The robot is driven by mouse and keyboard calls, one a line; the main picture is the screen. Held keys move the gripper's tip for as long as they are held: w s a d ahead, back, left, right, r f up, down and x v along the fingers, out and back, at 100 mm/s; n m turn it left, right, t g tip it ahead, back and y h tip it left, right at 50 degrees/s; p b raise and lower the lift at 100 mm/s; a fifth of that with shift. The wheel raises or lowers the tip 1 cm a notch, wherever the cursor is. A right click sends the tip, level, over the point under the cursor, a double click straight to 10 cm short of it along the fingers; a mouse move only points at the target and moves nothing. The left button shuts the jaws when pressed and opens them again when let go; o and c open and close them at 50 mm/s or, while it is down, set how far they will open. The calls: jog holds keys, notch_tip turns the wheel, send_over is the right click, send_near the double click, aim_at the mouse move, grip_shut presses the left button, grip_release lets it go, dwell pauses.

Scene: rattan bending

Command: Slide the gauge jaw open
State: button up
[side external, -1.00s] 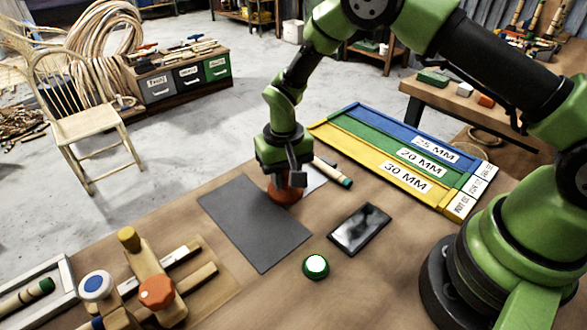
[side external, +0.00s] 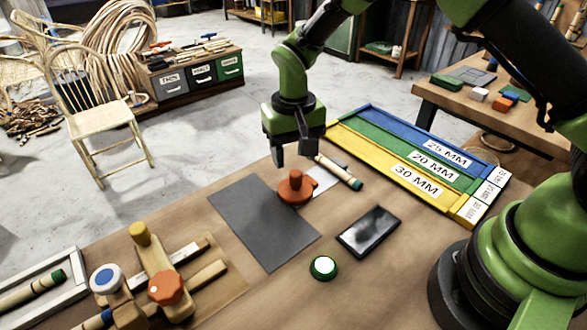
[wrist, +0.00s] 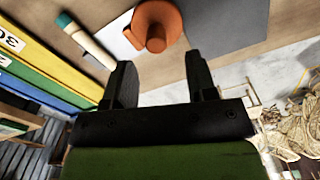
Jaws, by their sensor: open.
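The wooden gauge (side external: 160,268) lies at the lower left in the side view. It has an orange knob (side external: 166,288), a blue-and-white knob (side external: 105,279) and a yellow-topped peg (side external: 139,234). My gripper (side external: 292,155) is well up and right of the gauge, open and empty, pointing down. It hangs above and slightly behind an orange knobbed piece (side external: 296,188), apart from it. In the wrist view, my gripper's fingers (wrist: 160,75) are spread with nothing between them, and the orange piece (wrist: 155,25) shows beyond them. The gauge is not visible in the wrist view.
A dark grey mat (side external: 262,224) lies between the orange piece and the gauge. A green-ended stick (side external: 340,173), black tablet (side external: 369,231) and green-ringed white button (side external: 323,267) are nearby. Coloured size trays (side external: 415,165) stand right. A white-framed tray (side external: 40,292) holds a stick at left.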

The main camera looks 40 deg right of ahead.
jog(key=shift+r, duration=1.9)
jog(key=shift+r, duration=0.2)
notch_tip(320, 180, up, 7)
jog(key=t, duration=0.1)
send_over(294, 174)
jog(key=s+d, duration=0.1)
jog(key=s, duration=0.1)
jog(key=s+d+r+t+y, duration=0.1)
jog(key=s+d+r+t, duration=0.1)
jog(key=s+r, duration=0.55)
jog(key=s+d+r+t+y, duration=0.1)
jog(key=s+r+t, duration=0.3)
jog(key=s, duration=0.8)
jog(key=shift+s+d, duration=0.3)
jog(key=shift+d, duration=0.1)
